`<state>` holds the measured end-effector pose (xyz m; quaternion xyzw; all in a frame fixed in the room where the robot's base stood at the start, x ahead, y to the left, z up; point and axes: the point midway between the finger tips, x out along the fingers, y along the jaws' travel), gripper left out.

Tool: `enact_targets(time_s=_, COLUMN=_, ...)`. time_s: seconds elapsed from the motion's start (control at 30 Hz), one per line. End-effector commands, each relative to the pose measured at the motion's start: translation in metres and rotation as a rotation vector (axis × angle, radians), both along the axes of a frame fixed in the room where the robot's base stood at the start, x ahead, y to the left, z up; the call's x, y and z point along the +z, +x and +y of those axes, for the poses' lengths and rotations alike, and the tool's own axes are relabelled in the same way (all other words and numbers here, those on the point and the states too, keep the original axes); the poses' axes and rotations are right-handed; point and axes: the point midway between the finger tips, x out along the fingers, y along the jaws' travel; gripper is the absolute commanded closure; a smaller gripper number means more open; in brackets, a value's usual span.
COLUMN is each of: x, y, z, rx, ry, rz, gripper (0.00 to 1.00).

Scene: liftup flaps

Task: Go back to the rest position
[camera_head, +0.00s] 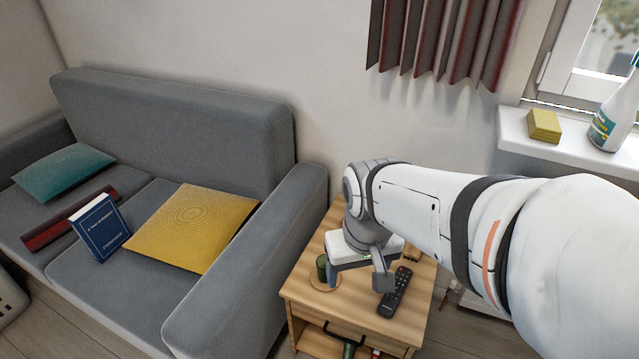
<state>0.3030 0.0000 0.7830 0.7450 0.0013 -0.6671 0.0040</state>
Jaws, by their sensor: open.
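My gripper (358,282) hangs over the wooden side table (311,277), pointing down. Its two fingers are apart, with nothing seen between them. My arm reaches in from the right and hides the back right part of the table.
A grey sofa (240,250) stands left of the table, with a yellow cushion (190,228), a teal cushion (62,172) and a blue book (100,228). A windowsill (515,130) at the upper right holds a yellow sponge-like block (544,126) and a spray bottle (612,118).

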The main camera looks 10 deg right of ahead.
Motion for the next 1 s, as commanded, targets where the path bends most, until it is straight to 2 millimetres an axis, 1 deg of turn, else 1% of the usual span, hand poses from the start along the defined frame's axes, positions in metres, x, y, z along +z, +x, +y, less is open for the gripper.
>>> enact_targets(time_s=0.17, x=0.001, y=0.000, z=0.000, rx=-0.002, ry=0.000, rz=0.000, gripper=0.30)
enact_targets(time_s=0.27, x=0.012, y=0.001, z=0.000, rx=-0.002, ry=0.000, rz=-0.005, gripper=0.30)
enact_targets(time_s=0.37, x=0.038, y=0.002, z=0.000, rx=-0.002, ry=-0.001, rz=-0.016, gripper=0.30)
enact_targets(time_s=0.47, x=0.073, y=0.003, z=-0.001, rx=-0.002, ry=-0.003, rz=-0.034, gripper=0.30)
enact_targets(time_s=0.5, x=0.088, y=0.004, z=-0.001, rx=-0.002, ry=-0.002, rz=-0.041, gripper=0.30)
enact_targets(time_s=0.8, x=0.188, y=0.006, z=-0.002, rx=-0.002, ry=-0.005, rz=-0.093, gripper=0.30)
enact_targets(time_s=0.9, x=0.214, y=0.004, z=-0.002, rx=-0.003, ry=-0.003, rz=-0.104, gripper=0.30)
enact_targets(time_s=1.0, x=0.232, y=0.002, z=-0.001, rx=-0.003, ry=-0.001, rz=-0.108, gripper=0.30)
